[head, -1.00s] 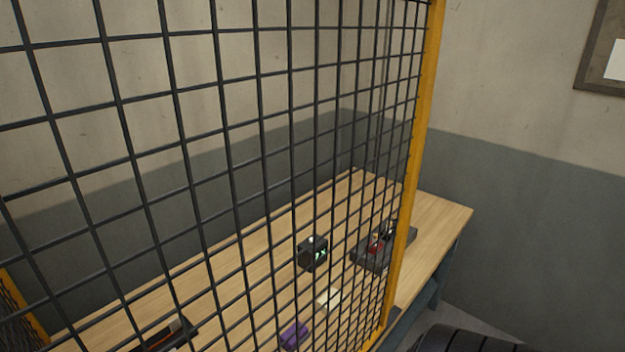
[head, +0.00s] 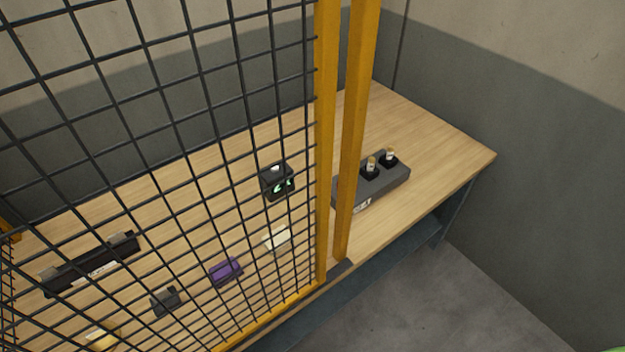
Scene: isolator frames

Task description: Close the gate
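A black wire mesh panel with a yellow frame (head: 326,150) fills the left and middle of the head view, in front of a wooden workbench. It looks like the gate or part of its fence; I cannot tell which. A second yellow post (head: 357,130) stands just right of the panel's upright edge, with a narrow gap between them. No latch or handle shows. Neither of my grippers is in view.
Behind the mesh on the workbench (head: 440,150) are a black device with green digits (head: 279,183), a purple block (head: 225,272) and a dark rack (head: 60,282). A grey box with two black-based vials (head: 395,183) sits right of the posts. The floor (head: 460,300) at right looks clear.

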